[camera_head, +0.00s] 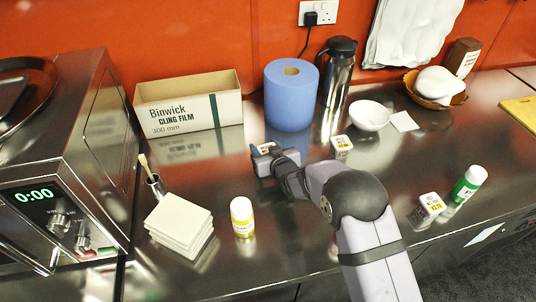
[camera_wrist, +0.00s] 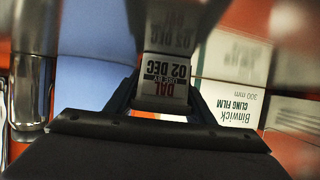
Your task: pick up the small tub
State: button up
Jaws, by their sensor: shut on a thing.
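My gripper (camera_head: 263,150) is shut on a small white tub (camera_head: 266,147) in front of the blue paper roll. In the wrist view the tub (camera_wrist: 166,70) sits between the two fingers, its label reading "DAL 02 DEC" upside down. Much of the tub is hidden by my gripper in the head view. I cannot tell whether it touches the counter. Similar small tubs stand to the right (camera_head: 341,145) and at the front right (camera_head: 430,206).
The blue roll (camera_head: 291,95) and cling film box (camera_head: 190,104) stand behind my gripper. A steel flask (camera_head: 338,72) and white bowl (camera_head: 370,116) are right of the roll.

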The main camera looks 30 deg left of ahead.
jog(key=shift+r, duration=0.1)
jog(key=s+a+r+b, duration=0.1)
jog(key=s+r, duration=0.1)
jog(key=r, duration=0.6)
jog(key=s+a+r+b, duration=0.1)
jog(key=s+r, duration=0.1)
jog(key=r, duration=0.7)
jog(key=s+d+f+m+t+h, duration=0.1)
jog(key=d+f+m+t+h, duration=0.1)
jog(key=d, duration=0.7)
jog(key=s+d+f+m+t+h, duration=0.1)
jog(key=d+f+m+t+h, duration=0.1)
jog(key=d, duration=0.8)
notch_tip(320, 180, down, 3)
jog(key=shift+r+m+h, duration=0.1)
jog(key=shift+m+h, duration=0.7)
jog(key=shift+m, duration=0.2)
